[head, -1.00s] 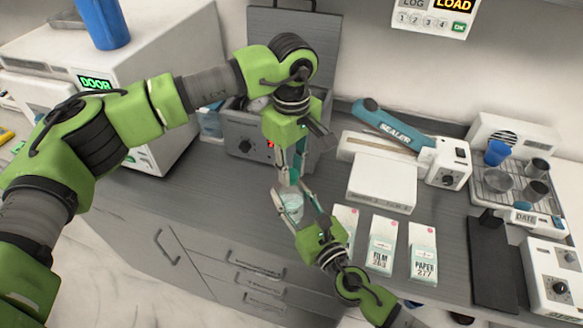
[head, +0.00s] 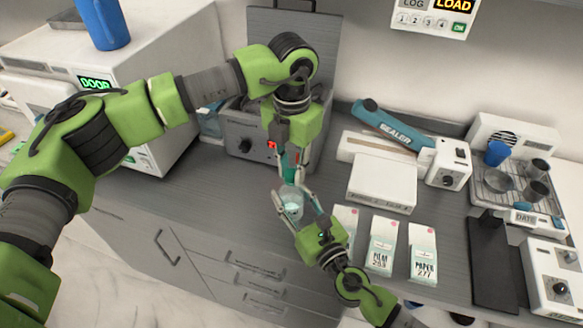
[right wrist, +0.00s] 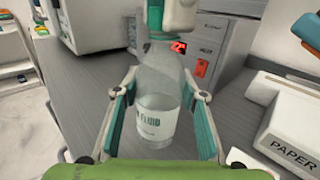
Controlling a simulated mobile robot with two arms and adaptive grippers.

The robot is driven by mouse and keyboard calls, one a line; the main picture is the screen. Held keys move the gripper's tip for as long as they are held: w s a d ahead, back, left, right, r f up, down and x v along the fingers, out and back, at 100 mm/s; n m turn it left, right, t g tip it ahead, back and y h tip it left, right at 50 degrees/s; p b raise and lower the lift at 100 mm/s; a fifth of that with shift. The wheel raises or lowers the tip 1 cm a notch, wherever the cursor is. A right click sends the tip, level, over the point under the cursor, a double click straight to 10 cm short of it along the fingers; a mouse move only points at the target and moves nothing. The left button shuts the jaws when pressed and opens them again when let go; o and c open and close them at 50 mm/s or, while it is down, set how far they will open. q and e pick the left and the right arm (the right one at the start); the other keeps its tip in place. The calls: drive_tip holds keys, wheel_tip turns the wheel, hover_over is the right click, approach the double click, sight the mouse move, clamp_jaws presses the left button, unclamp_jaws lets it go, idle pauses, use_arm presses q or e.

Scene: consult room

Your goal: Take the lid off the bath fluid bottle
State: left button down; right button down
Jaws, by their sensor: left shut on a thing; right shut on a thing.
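The bath fluid bottle (right wrist: 158,88) is clear, with a white label reading "FLUID", and stands upright in the right wrist view. It shows small in the head view (head: 292,205). My right gripper (right wrist: 160,104) is shut around the bottle's body, one finger on each side. My left gripper (head: 290,178) points down from above and is shut at the bottle's top. The lid is mostly hidden by the left fingers; I cannot tell whether it is still seated on the neck.
A grey box with a knob (head: 240,140) stands behind the bottle. The sealer (head: 395,125) and a white block (head: 382,184) are to the right. A tray of cups (head: 510,190) is far right.

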use_arm(q)
drive_tip(key=n, duration=0.5)
use_arm(e)
drive_tip(key=shift+f, duration=0.1)
use_arm(q)
drive_tip(key=n, duration=0.3)
drive_tip(key=shift+n, duration=0.3)
drive_tip(key=n, duration=0.8)
drive_tip(key=shift+r, duration=0.2)
drive_tip(key=shift+r, duration=0.95)
